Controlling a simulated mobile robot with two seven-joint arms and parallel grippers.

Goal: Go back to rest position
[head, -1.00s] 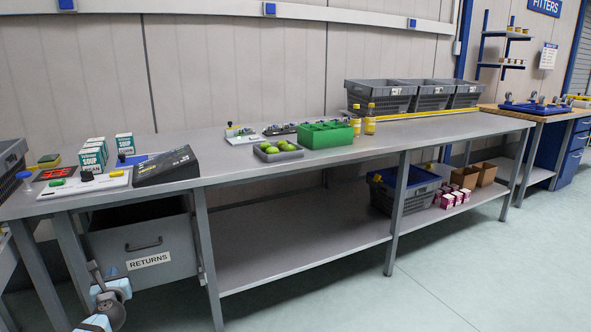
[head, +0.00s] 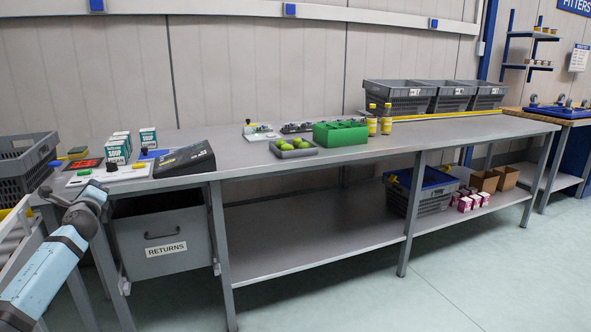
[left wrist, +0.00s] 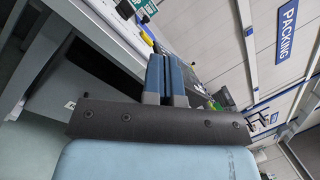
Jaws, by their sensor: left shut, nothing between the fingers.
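My left arm comes in from the lower left of the head view, and my left gripper (head: 46,193) is at its far end, by the left end of the workbench (head: 330,165). In the left wrist view the two dark fingers of the left gripper (left wrist: 166,75) lie close together with nothing between them. The gripper looks apart from the bench. My right gripper is in neither view.
A grey RETURNS drawer (head: 162,247) hangs under the bench close to my left arm. A dark crate (head: 22,170) stands at the far left. Soup boxes (head: 116,152) and a black box (head: 184,159) are on the bench. The floor at right (head: 470,270) is clear.

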